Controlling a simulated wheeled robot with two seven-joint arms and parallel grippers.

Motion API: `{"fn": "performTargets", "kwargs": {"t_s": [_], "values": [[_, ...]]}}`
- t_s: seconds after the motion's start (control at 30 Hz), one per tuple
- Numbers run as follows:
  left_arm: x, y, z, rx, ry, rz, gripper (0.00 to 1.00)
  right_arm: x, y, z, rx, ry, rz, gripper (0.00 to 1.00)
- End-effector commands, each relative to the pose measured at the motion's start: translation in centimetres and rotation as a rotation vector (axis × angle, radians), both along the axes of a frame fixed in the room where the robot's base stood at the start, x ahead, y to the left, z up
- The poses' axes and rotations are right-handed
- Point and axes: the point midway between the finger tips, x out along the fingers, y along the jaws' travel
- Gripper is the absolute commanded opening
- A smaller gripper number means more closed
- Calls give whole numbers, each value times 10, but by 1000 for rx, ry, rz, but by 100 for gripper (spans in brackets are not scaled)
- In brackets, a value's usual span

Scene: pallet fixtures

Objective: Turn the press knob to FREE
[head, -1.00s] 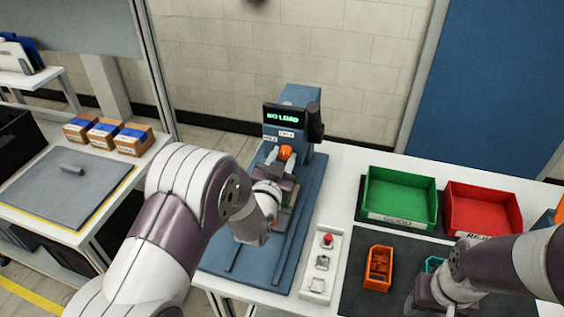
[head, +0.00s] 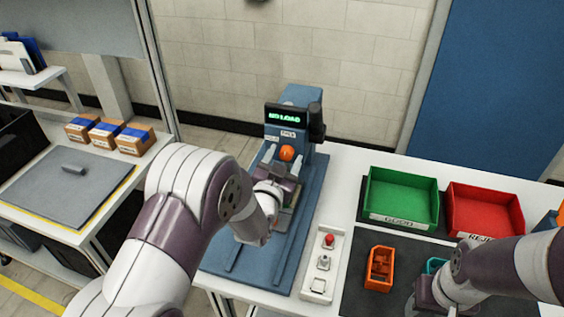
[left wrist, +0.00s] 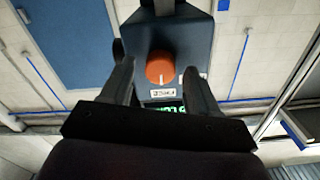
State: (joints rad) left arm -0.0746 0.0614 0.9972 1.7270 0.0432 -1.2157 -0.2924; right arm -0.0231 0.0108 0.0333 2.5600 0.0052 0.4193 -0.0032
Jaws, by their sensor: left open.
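The orange press knob (head: 287,153) is on the front of the blue press (head: 292,98), below two white labels and a green-lit display reading NO LOAD. In the left wrist view the knob (left wrist: 160,65) shows upside down. A small pale mark on it faces the label that seems to read FREE (left wrist: 163,92). My left gripper (head: 282,160) is open in front of the knob. In the left wrist view its fingers flank the knob with gaps on both sides; I cannot tell the depth between them. My right gripper (head: 434,291) is low at the right, its fingertips hidden.
Right of the press are a white button panel (head: 319,286), an orange bin (head: 379,268) and a teal part (head: 435,266) beside my right arm. Green (head: 402,198) and red (head: 484,212) bins stand behind. Several boxes (head: 133,140) are on the left table.

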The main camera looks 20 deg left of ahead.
Motion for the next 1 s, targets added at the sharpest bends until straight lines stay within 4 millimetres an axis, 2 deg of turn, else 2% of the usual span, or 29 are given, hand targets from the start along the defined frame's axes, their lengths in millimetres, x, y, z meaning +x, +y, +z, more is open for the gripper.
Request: {"fn": "performTargets", "kwargs": {"t_s": [0.17,0.4,0.53,0.7,1.0], "values": [[-21,1,-2,0,0,0,60,0,0,-7,0,0,0,51],[-86,3,-2,0,-2,-1,60,0,0,-19,0,0,0,51],[-112,3,-1,0,0,-1,60,0,0,-21,0,0,0,51],[-126,4,0,0,0,0,60,0,0,-22,0,0,0,51],[-126,4,0,0,0,0,60,0,0,-21,0,0,0,51]]}}
